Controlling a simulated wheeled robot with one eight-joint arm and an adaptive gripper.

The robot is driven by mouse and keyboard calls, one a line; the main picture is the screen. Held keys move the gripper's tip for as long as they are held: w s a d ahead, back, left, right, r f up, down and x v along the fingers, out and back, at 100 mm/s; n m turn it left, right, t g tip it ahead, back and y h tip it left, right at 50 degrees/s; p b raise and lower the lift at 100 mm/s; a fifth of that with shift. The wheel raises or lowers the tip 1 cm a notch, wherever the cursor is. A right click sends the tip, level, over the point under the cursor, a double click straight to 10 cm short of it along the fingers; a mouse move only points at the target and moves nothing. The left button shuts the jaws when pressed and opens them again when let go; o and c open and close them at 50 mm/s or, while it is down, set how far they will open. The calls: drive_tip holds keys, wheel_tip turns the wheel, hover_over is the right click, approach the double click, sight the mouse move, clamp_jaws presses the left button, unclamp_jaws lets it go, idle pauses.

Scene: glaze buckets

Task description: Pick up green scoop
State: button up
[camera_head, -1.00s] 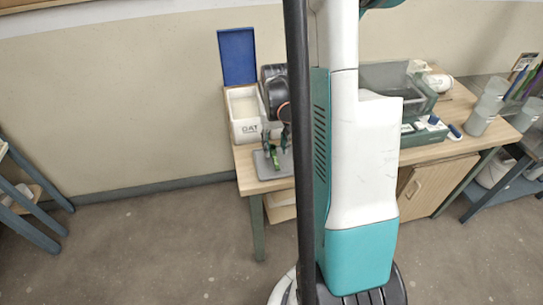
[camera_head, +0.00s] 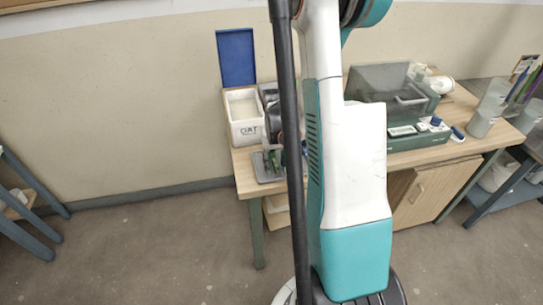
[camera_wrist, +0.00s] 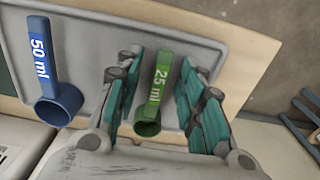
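The green scoop (camera_wrist: 153,98), marked 25 ml, lies on a grey tray (camera_wrist: 225,45) in the wrist view, its cup toward my gripper and its handle pointing away. My gripper (camera_wrist: 160,82) is open, with one finger on each side of the scoop and a visible gap to each. In the head view the scoop (camera_head: 277,158) is a small green patch on the tray (camera_head: 262,172), and my arm hides most of my gripper.
A blue 50 ml scoop (camera_wrist: 52,77) lies left of the green one on the tray. A white box (camera_head: 246,131) with an open blue lid (camera_head: 236,57) stands behind the tray. A green scale (camera_head: 420,135) with a clear cover stands at right.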

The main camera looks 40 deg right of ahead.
clamp_jaws()
drive_tip(key=shift+r, duration=0.15)
wheel_tip(320, 180, up, 20)
drive_tip(key=p, duration=0.7)
wheel_tip(320, 180, up, 8)
drive_tip(key=p, duration=0.6)
hover_over(276, 165)
drive_tip(key=shift+w+f, duration=0.15)
drive_tip(key=shift+f, duration=0.05)
